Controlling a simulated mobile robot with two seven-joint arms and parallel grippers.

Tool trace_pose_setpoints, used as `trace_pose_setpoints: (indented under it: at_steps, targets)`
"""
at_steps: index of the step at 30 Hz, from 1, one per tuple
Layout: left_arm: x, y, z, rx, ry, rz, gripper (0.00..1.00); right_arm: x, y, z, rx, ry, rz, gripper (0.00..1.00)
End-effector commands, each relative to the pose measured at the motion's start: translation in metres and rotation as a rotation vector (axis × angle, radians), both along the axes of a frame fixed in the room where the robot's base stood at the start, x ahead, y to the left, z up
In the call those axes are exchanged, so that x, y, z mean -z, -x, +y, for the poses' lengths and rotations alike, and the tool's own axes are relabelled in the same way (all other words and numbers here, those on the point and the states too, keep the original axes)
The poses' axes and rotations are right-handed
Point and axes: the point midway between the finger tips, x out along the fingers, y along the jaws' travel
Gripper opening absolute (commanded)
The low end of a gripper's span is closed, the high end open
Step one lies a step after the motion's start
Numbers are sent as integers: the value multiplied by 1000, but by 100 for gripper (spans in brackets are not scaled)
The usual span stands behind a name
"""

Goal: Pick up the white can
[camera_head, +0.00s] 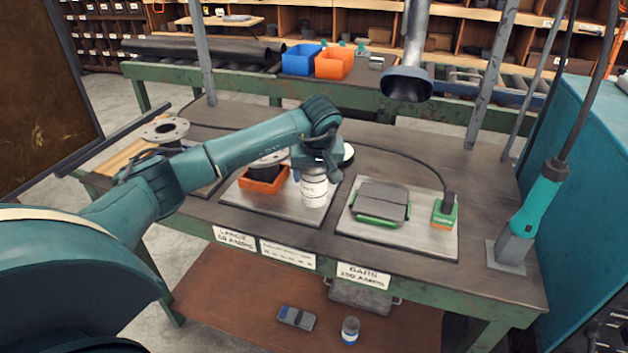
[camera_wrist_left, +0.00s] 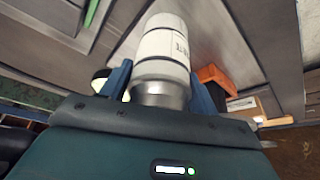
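The white can (camera_head: 314,188) stands upright at the right part of the left metal plate on the workbench. It has printed lettering and a silver end, and fills the middle of the left wrist view (camera_wrist_left: 163,52). My left gripper (camera_head: 317,168) reaches down over its upper end. In the left wrist view my blue fingers (camera_wrist_left: 160,82) lie on both sides of the can with no clear gap, so they look shut on it. The can's base seems to be at the plate; whether it touches is unclear. My right gripper is out of view.
An orange bin with a black spool (camera_head: 265,175) is left of the can. A round white-topped item (camera_head: 347,155) is just behind my gripper. A flanged pipe (camera_head: 166,130) is at left.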

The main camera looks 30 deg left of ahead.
Motion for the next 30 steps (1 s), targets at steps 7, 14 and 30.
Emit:
trace_pose_setpoints:
  at_steps: [7, 14, 30]
  targets:
    - [0, 0, 0, 0, 0, 0, 40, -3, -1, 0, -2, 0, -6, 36]
    - [0, 0, 0, 0, 0, 0, 22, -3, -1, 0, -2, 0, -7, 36]
    - [-51, -2, 1, 0, 0, -10, 21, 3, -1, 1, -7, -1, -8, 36]
